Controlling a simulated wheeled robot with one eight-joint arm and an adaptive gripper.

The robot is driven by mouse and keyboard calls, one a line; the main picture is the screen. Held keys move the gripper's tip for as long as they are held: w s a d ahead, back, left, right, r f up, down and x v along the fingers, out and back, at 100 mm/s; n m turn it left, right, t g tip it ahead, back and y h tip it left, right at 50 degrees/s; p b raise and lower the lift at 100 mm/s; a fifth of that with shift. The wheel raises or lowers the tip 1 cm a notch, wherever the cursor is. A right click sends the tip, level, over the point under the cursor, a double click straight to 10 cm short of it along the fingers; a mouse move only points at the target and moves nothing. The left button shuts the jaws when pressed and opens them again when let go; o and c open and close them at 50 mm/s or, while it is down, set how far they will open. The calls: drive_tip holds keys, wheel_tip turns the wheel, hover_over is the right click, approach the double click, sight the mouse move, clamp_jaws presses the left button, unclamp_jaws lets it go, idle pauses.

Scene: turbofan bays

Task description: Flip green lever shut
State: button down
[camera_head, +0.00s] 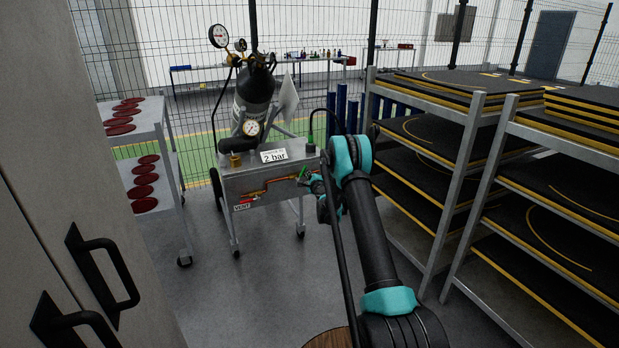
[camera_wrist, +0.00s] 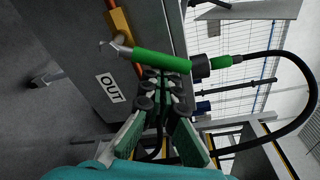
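The green lever (camera_wrist: 160,61) is in the upper middle of the wrist view, joined by a metal arm to a brass valve (camera_wrist: 120,24) on the copper pipe. It sticks out across the pipe, beside the OUT label (camera_wrist: 110,88). In the head view the lever (camera_head: 303,172) is small, at the right end of the cart's front panel. My gripper (camera_wrist: 162,80) has its fingers drawn together, with the tips just below the lever in the wrist view. I cannot tell whether they touch it. My gripper (camera_head: 316,183) is partly hidden by my arm in the head view.
The metal cart (camera_head: 258,182) carries a gas cylinder (camera_head: 255,92), gauges and a "2 bar" sign (camera_head: 274,156). A red lever (camera_head: 244,200) is near its VENT label. A black hose (camera_wrist: 306,100) curves at right in the wrist view. Shelves (camera_head: 470,130) stand at right.

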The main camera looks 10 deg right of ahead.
sight(302, 172)
drive_tip(key=shift+s+a+r, duration=0.25)
drive_tip(key=shift+a+r, duration=0.45)
drive_tip(key=shift+a, duration=0.25)
drive_tip(key=shift+s+a+r, duration=0.1)
drive_tip(key=shift+a, duration=0.45)
drive_tip(key=shift+d, duration=0.1)
